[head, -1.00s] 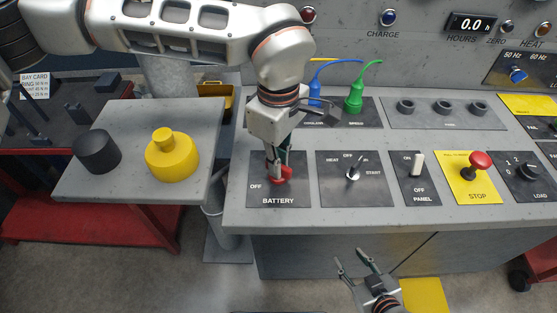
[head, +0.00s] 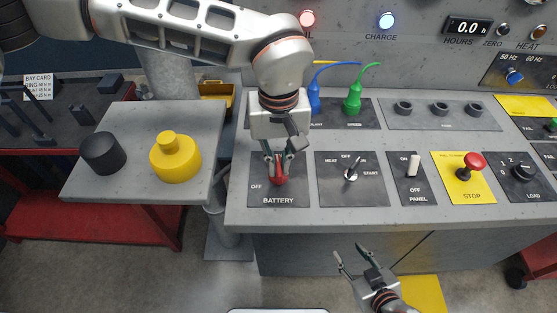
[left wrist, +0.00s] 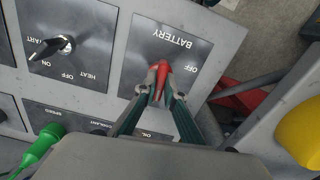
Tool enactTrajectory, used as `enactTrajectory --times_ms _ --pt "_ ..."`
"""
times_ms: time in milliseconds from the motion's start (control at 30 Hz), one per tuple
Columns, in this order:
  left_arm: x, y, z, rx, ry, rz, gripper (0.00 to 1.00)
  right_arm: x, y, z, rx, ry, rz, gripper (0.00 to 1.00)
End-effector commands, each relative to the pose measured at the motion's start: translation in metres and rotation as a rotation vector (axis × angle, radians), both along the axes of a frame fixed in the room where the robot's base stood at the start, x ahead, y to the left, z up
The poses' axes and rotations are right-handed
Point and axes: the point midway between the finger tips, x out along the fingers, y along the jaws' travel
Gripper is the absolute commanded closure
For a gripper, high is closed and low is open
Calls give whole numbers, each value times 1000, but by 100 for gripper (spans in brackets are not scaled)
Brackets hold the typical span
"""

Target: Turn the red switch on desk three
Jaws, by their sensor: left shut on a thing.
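The red switch (head: 279,178) is on the dark BATTERY plate (head: 279,200) at the left of the grey desk. My left gripper (head: 278,172) comes down on it from above and is shut on its red handle. In the left wrist view the red handle (left wrist: 162,71) sits between the two fingertips (left wrist: 160,84), with part of it hidden by them. My right gripper (head: 357,258) hangs below the desk's front edge with its fingers apart and nothing between them.
Right of the switch are a HEAT/START key switch (head: 351,174), a PANEL toggle (head: 413,165) and a red STOP button (head: 472,162). Blue and green plugs (head: 352,102) stand behind. A side table (head: 125,130) holds a black and a yellow knob-shaped piece.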

Motion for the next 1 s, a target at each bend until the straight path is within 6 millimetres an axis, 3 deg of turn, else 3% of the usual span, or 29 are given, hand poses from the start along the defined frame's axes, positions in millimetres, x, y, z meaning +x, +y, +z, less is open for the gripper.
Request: enactTrajectory --times_ms 333,833,900,1000 --pt "1 -1 2 -2 -3 -119 100 1 0 6 1 -5 0 60" --pt "1 -1 2 -3 -4 -136 100 2 0 8 1 -6 0 60" --pt "1 -1 2 -3 -4 -136 75 2 0 7 1 -6 0 60" --pt "1 0 2 -2 -3 -135 74 2 0 7 1 -6 0 60"
